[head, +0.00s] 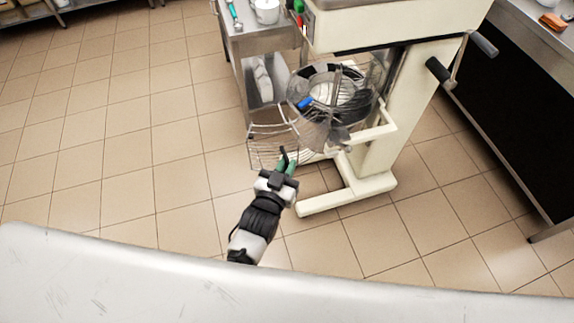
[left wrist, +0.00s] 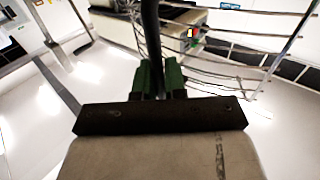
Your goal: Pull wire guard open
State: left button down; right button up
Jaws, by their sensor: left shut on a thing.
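The wire guard (head: 262,150) hangs swung out at the front left of the cream mixer (head: 404,120), its curved wires apart from the bowl area. My left gripper (head: 287,160) is at the guard's near edge, shut on a dark upright bar. In the left wrist view the bar (left wrist: 150,40) stands between the green fingertips (left wrist: 160,78), with the guard's wires (left wrist: 190,50) fanning out to the right. My right gripper is in neither view.
The mixer bowl (head: 350,112) sits behind the guard. A steel table (head: 245,45) with a white container (head: 266,11) stands at the back. A dark-fronted counter (head: 520,130) is at the right. The tiled floor at the left is clear. A pale surface (head: 200,275) crosses the foreground.

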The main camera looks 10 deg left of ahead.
pick_arm(q)
jog(key=shift+r, duration=0.1)
jog(key=c, duration=1.4)
grip_release()
jog(key=shift+o, duration=1)
jog(key=shift+w, duration=0.1)
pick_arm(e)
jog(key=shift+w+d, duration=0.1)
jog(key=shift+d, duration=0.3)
pick_arm(q)
jog(key=b+v, duration=0.2)
jog(key=v, duration=0.8)
jog(key=shift+s, duration=0.4)
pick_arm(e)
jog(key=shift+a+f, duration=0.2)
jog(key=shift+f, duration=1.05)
